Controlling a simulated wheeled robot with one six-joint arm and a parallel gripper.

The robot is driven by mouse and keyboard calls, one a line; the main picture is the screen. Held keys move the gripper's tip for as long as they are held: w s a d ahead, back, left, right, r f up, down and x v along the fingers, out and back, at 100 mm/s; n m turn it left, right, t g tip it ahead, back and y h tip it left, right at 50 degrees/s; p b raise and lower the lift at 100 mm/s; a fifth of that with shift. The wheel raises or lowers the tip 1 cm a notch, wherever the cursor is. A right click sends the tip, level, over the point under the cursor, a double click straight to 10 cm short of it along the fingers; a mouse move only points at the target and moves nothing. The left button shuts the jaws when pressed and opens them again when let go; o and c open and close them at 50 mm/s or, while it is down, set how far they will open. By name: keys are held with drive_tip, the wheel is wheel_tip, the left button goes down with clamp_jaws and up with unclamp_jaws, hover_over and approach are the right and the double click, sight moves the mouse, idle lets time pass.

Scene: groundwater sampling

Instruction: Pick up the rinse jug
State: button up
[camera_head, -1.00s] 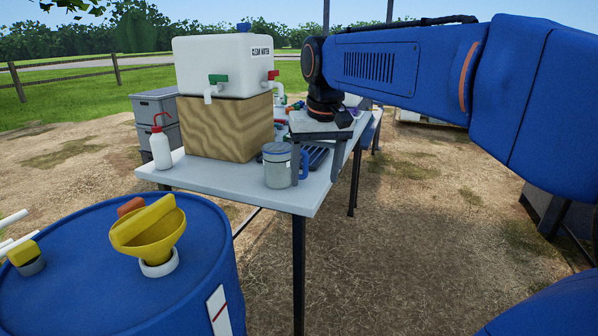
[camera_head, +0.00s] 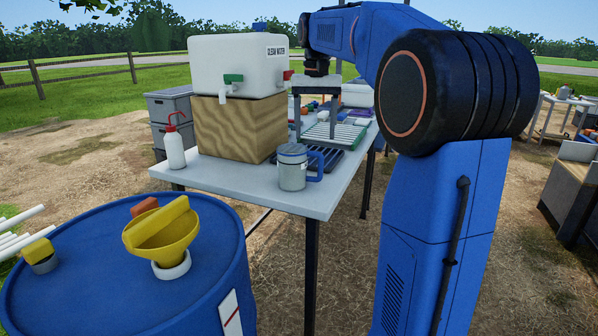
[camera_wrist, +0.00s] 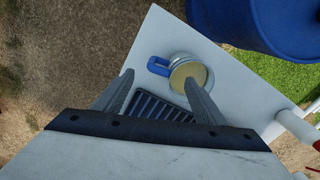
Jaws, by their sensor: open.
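The rinse jug, a grey cup with a blue handle (camera_head: 292,172), stands upright near the front corner of the table. In the wrist view the jug (camera_wrist: 188,70) shows from above with a pale tan top, its blue handle pointing left. My gripper (camera_head: 316,122) is open and empty, fingers pointing down, above the table behind the jug. In the wrist view my gripper (camera_wrist: 159,77) has its two fingertips apart; the right tip overlaps the jug's near edge in the picture, with no contact visible.
The table (camera_head: 250,190) also bears a wood block (camera_head: 238,128) under a white water tank (camera_head: 238,65), a wash bottle (camera_head: 174,142) and a dark slatted tray (camera_head: 330,160). A blue drum (camera_head: 90,260) with a yellow funnel (camera_head: 160,235) stands at front left.

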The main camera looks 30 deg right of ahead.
sight(314, 178)
wheel_tip(314, 178, down, 14)
idle(0.7)
drive_tip(key=shift+c, duration=0.6)
drive_tip(key=c, duration=1.4)
